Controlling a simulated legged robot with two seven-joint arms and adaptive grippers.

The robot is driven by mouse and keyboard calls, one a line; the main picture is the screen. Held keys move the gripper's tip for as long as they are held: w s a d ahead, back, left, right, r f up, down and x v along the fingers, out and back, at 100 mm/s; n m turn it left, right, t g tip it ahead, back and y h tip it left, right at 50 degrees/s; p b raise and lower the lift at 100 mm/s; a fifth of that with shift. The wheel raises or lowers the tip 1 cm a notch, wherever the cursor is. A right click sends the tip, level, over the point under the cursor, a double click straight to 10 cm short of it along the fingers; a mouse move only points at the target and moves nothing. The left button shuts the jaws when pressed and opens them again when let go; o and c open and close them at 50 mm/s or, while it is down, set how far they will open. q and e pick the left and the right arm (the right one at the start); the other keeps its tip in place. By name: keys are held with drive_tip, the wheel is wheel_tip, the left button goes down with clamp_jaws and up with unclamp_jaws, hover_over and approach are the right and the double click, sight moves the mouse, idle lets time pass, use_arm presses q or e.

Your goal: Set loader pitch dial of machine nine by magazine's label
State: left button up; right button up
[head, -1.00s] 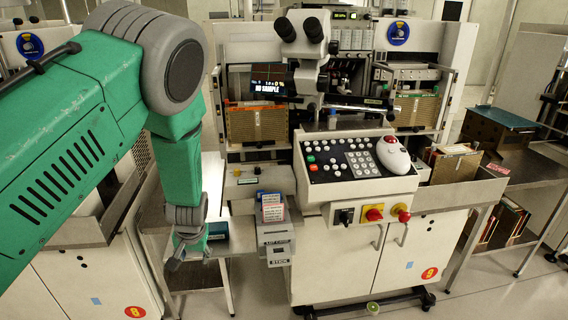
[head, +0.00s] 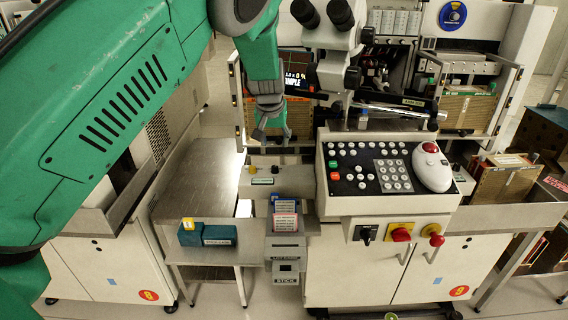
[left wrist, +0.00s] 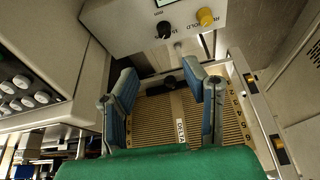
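My left gripper (head: 272,122) is in front of the centre machine's left loader bay in the head view. Its two blue-grey fingers are spread in the left wrist view (left wrist: 160,78), with nothing held between them. Beyond them is the brown ribbed magazine (left wrist: 160,108), with a white label (left wrist: 181,131) whose print seems to read DELTA. The magazine is partly hidden behind the gripper in the head view (head: 301,118). A loader panel has a black dial (left wrist: 166,29) and a yellow knob (left wrist: 205,17), apart from the fingers. My right gripper is out of view.
The keypad console (head: 385,168) and microscope (head: 335,40) stand right of my left gripper. Below is a holder with printed cards (head: 285,215). Another magazine (head: 468,110) sits in the right bay.

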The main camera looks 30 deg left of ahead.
sight(275, 167)
use_arm(q)
drive_tip(key=x, duration=0.3)
drive_tip(key=b+x, duration=0.1)
drive_tip(key=x, duration=0.7)
drive_tip(key=shift+s+a+f, duration=0.15)
drive_tip(key=shift+a+f, duration=0.1)
drive_tip(key=shift+a, duration=0.05)
drive_tip(key=shift+w+f, duration=0.25)
drive_tip(key=shift+f, duration=0.5)
drive_tip(key=shift+a, duration=0.15)
clamp_jaws()
